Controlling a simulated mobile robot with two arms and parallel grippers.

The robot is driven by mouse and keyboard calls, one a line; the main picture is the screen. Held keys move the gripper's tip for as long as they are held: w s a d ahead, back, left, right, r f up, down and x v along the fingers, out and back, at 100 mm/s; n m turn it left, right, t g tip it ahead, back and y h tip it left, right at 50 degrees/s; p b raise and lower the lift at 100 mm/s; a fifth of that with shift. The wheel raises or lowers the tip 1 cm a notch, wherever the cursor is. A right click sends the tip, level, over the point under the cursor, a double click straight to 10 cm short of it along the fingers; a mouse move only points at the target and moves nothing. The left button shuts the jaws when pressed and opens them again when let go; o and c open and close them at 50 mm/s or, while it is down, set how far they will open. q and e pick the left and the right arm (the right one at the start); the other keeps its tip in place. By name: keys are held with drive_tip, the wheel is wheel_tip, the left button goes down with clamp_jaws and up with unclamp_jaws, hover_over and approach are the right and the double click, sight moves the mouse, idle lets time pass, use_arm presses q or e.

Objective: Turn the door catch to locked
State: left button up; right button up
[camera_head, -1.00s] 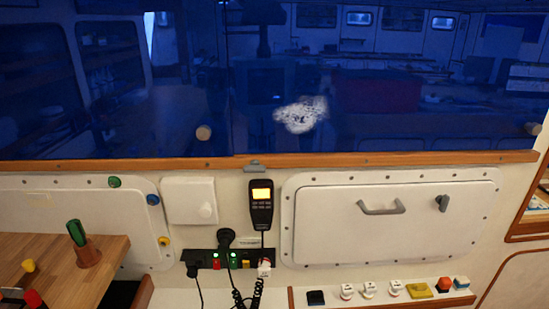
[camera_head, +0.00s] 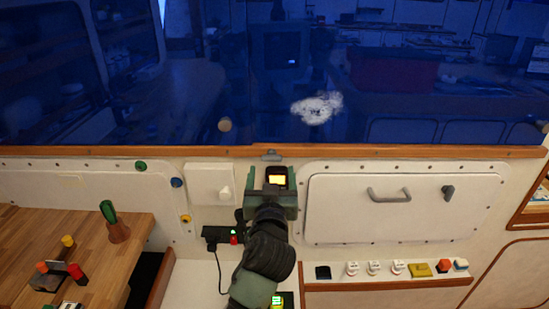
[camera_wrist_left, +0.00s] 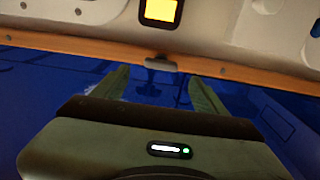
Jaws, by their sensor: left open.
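The door catch (camera_head: 448,192) is a small dark grey turn piece near the right edge of the white hatch door (camera_head: 340,218) in the head view. It looks roughly upright. A grey bar handle (camera_head: 389,195) sits to its left on the same door. The catch does not show in that view. My right gripper is not in view.
A grey clip (camera_head: 271,155) sits on the wooden sill below the dark window. Several switches line the ledge (camera_head: 390,285) under the door. A wooden table (camera_head: 75,235) with small items stands at left.

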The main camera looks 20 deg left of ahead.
sight(272, 160)
use_arm(q)
drive_tip(key=p+x, duration=0.1)
drive_tip(key=x, duration=0.4)
drive_tip(key=shift+w+a+p, duration=0.1)
drive_tip(key=shift+w+p, duration=0.05)
drive_tip(key=shift+p, duration=0.2)
drive_tip(key=shift+w+a+f, duration=0.1)
drive_tip(key=shift+w, duration=0.3)
drive_tip(key=c, duration=1.4)
